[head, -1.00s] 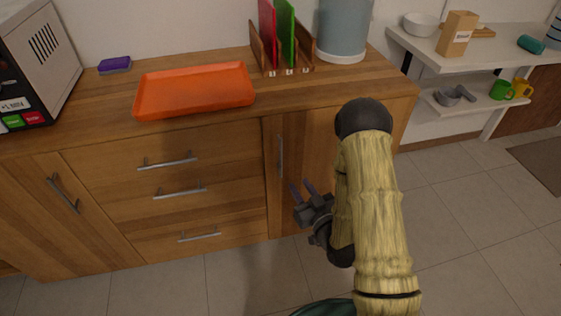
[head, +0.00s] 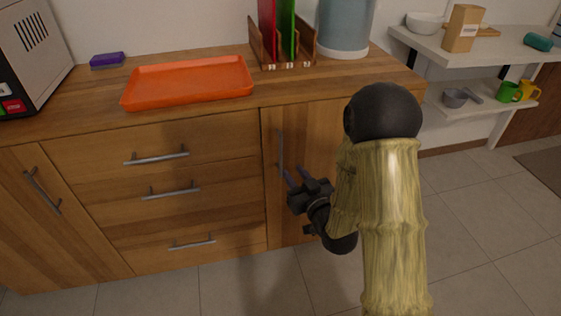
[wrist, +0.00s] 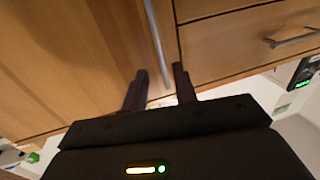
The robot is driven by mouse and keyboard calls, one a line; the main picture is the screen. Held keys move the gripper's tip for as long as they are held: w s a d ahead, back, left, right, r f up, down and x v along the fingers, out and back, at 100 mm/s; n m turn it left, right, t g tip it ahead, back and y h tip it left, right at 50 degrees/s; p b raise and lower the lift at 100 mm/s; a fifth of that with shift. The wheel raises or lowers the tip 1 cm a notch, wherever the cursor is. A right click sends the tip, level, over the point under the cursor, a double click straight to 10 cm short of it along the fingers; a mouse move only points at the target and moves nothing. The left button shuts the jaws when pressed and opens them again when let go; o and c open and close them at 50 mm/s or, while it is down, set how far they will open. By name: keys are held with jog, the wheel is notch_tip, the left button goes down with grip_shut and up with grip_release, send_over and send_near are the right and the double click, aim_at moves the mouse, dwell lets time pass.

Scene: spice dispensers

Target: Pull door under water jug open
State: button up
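The water jug (head: 344,28) stands at the right end of the counter. Below it is a closed wooden cabinet door (head: 315,140) with a vertical metal handle (head: 280,152) near its left edge. My gripper (head: 294,178) is in front of this door, near the lower end of the handle. In the wrist view the handle (wrist: 157,45) runs down toward the space between the two fingers of my gripper (wrist: 161,78). The fingers are apart with nothing held between them. My arm hides the right part of the door in the head view.
Several drawers with metal handles (head: 157,158) lie left of the door. An orange tray (head: 188,84) and a wooden rack (head: 284,50) with red and green boards sit on the counter. White shelves (head: 490,112) stand at the right. The tiled floor (head: 480,215) there is clear.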

aim_at(281, 155)
jog(key=b+x, duration=0.2)
jog(key=x, duration=0.7)
jog(key=shift+w+a+b, duration=0.1)
jog(key=shift+w+b, duration=0.1)
jog(key=shift+b, duration=0.1)
jog(key=shift+c, duration=0.2)
grip_shut()
